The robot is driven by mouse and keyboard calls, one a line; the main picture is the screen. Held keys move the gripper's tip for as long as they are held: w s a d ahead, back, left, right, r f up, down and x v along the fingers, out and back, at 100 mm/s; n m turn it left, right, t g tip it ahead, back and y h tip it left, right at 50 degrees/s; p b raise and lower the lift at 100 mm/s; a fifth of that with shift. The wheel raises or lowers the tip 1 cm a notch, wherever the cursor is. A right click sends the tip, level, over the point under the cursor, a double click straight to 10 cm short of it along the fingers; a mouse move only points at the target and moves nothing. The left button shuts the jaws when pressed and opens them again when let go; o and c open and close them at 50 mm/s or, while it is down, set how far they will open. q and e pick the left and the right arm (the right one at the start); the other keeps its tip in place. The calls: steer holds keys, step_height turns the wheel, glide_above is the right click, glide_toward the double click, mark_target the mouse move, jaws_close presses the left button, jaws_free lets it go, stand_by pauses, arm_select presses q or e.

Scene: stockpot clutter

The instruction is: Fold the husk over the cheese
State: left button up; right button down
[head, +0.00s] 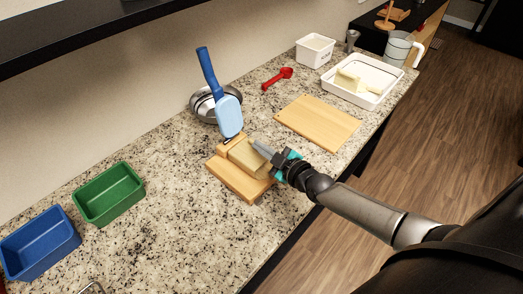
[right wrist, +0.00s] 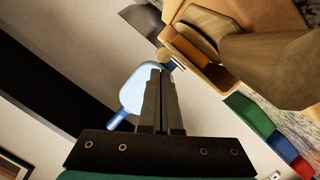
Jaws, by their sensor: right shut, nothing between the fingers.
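A tan husk (head: 247,157) lies on a small wooden board (head: 238,184) in the middle of the counter. In the right wrist view the husk (right wrist: 262,62) shows as a brown curved sheet at the upper right, close to the fingers. Pale yellow cheese (head: 348,79) sits in a white tray (head: 368,93) at the back right. My right gripper (head: 256,146) is shut and empty, its tips at the right upper edge of the husk; I cannot tell whether they touch. Its closed fingers also show in the right wrist view (right wrist: 158,78). My left gripper is out of view.
A bare cutting board (head: 318,122) lies to the right. Green (head: 109,194) and blue (head: 40,243) bins stand at left. The counter between bins and husk is clear.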

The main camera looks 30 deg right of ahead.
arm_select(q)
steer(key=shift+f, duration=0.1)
arm_select(e)
steer(key=shift+d+f, duration=0.1)
steer(key=shift+w+d+f+b, duration=0.15)
steer(key=shift+d+f+b, duration=0.2)
steer(key=shift+f+b, duration=0.25)
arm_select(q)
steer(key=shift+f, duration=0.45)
